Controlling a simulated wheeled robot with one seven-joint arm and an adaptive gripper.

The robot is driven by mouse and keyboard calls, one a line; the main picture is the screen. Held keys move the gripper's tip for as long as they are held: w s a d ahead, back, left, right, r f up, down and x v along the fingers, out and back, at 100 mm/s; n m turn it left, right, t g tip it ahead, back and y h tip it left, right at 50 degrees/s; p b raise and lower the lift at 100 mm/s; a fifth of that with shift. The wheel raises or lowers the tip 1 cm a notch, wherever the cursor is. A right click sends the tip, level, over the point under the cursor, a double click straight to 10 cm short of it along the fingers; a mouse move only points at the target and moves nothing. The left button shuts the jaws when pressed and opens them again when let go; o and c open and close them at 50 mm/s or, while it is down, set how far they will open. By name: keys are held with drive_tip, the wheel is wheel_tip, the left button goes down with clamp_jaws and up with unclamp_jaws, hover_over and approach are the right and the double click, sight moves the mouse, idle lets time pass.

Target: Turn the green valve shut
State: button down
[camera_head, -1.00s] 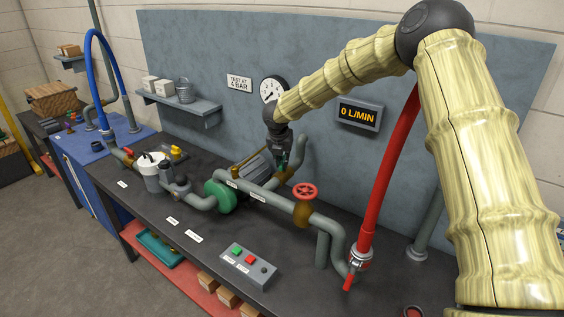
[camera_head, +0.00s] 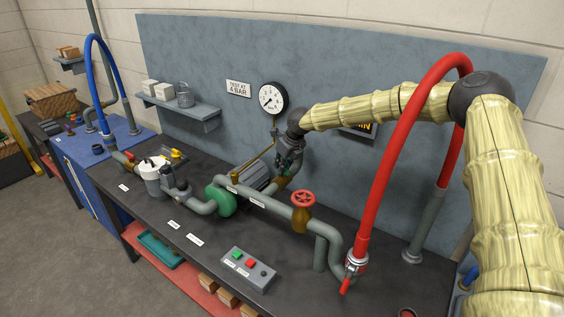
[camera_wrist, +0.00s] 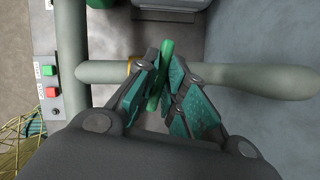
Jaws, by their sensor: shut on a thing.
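The green valve's handle (camera_wrist: 165,68) shows in the wrist view as a narrow green bar across the grey pipe, beside a brass-coloured fitting. My gripper (camera_wrist: 166,82) is shut on this bar, with a finger on each side. In the head view my gripper (camera_head: 286,162) is at the pipe behind the pump, below the pressure gauge, and it hides the green handle there. The brass-coloured valve body (camera_head: 283,182) shows just below the fingers.
A red handwheel valve (camera_head: 304,198) stands on the front pipe. A red hose (camera_head: 384,170) arches in front of my arm at the right. The green pump (camera_head: 220,200) and a button box (camera_head: 248,266) are nearer. The gauge (camera_head: 272,98) hangs on the back panel.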

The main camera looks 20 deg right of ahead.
drive_tip(key=shift+d+f+n+g+y, duration=0.1)
drive_tip(key=shift+n+g+y, duration=0.1)
drive_tip(key=shift+n, duration=0.4)
drive_tip(key=shift+f+n+g+y, duration=0.1)
drive_tip(key=shift+n+y, duration=0.1)
drive_tip(key=shift+n, duration=0.7)
drive_tip(key=c, duration=1.5)
unclamp_jaws()
drive_tip(key=shift+r, duration=0.1)
drive_tip(key=shift+d+r, duration=0.15)
drive_tip(key=shift+r, duration=0.45)
drive_tip(key=v, duration=1)
drive_tip(key=shift+s+d+r, duration=0.15)
drive_tip(key=shift+d+r, duration=0.05)
drive_tip(key=shift+d, duration=0.1)
drive_tip(key=shift+f, duration=0.1)
